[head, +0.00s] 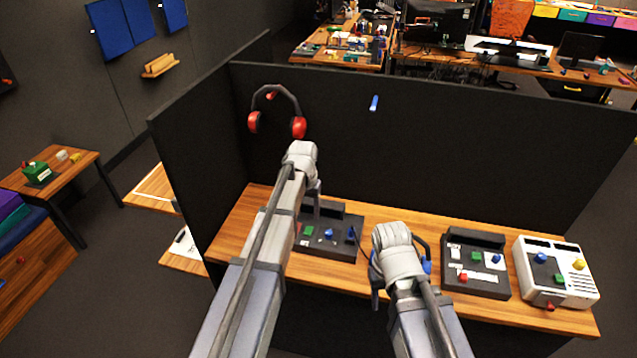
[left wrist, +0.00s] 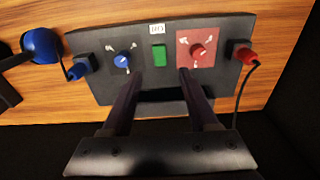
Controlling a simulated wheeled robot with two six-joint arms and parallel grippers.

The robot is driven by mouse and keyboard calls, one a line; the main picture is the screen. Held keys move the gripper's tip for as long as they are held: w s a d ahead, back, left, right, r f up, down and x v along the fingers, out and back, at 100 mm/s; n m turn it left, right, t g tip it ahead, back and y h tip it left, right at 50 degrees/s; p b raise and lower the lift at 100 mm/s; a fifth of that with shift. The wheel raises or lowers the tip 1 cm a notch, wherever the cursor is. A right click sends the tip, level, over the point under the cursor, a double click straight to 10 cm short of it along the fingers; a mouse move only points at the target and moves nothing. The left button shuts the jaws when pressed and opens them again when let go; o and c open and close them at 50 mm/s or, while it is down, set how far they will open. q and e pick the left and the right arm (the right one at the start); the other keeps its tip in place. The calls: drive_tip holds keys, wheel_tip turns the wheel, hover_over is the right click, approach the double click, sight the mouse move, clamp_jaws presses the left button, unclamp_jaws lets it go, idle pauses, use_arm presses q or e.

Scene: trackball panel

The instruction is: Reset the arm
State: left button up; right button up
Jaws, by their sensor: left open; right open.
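My left gripper (head: 314,195) hangs over the dark control panel (head: 345,250) on the left part of the bench. In the left wrist view, its two fingers (left wrist: 160,76) are apart, with nothing between them. They overlap the panel's lower edge there; I cannot tell whether they touch it. The panel carries a blue knob (left wrist: 122,58), a green button (left wrist: 158,54) and a red knob (left wrist: 198,52) on a red plate. My right gripper (head: 377,287) points down at the bench, right of this panel. My own arm mostly hides its fingers; I see nothing held.
A blue headset (head: 427,266) lies by my right gripper, partly hidden. Another dark panel (head: 485,282) and a white panel (head: 575,291) stand further right. Dark partitions (head: 420,150) enclose the bench at the back and left. Red earmuffs (head: 299,128) hang there.

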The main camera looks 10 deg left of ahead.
use_arm(q)
drive_tip(key=s+d+m, duration=0.1)
drive_tip(key=s+d, duration=0.3)
drive_tip(key=s, duration=0.4)
drive_tip(key=s+d+m, duration=0.1)
drive_tip(key=s+d, duration=0.4)
drive_tip(key=s, duration=0.3)
drive_tip(key=s+d+m+g+y, duration=0.1)
drive_tip(key=s+d, duration=0.3)
drive_tip(key=s, duration=0.5)
drive_tip(key=shift+d, duration=0.15)
